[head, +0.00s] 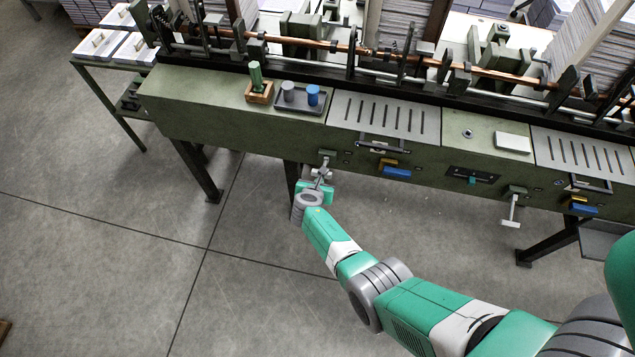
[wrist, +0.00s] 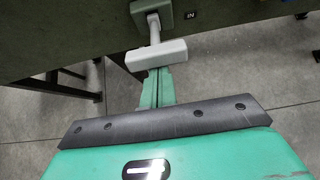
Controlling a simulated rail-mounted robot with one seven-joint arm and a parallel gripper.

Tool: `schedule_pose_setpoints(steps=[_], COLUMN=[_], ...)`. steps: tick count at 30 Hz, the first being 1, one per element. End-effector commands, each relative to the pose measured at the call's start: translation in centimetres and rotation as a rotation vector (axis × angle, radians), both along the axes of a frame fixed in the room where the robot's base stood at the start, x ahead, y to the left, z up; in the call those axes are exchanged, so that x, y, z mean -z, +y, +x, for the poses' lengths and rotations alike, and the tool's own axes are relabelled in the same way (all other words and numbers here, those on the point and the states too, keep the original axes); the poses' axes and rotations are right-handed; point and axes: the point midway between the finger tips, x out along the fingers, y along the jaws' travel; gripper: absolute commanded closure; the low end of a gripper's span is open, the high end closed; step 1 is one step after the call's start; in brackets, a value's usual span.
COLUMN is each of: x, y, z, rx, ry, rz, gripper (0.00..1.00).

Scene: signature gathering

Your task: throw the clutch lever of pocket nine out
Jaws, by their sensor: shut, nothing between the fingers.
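A clutch lever with a pale grey crossbar handle (wrist: 157,54) hangs from a dark green bracket (wrist: 152,13) on the machine front in the wrist view. A small plate reading "IN" (wrist: 190,15) is just right of the bracket. My gripper (wrist: 156,76) is shut and empty, its green fingers pointing at the crossbar from below. The crossbar hides the fingertips, so I cannot tell whether they touch it. In the head view my gripper (head: 321,181) is at this lever (head: 325,164), partly covering it. No pocket number is readable.
A second lever with a white crossbar (head: 511,222) hangs farther right on the machine (head: 230,120). Blue and yellow pulls (head: 397,171) and a black handle sit between them. The floor in front (head: 110,260) is clear. A machine leg (head: 197,172) stands left.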

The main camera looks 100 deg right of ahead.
Motion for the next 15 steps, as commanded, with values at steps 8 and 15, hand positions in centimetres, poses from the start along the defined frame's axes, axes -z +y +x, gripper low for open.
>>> schedule_pose_setpoints(steps=[8,15], x=[-0.5,3.4], y=[-0.4,0.8], z=[0.1,0.6], rx=[0.0,-0.006], ry=[-0.001,0.0], rz=[-0.01,-0.004], gripper=[1.0,1.0])
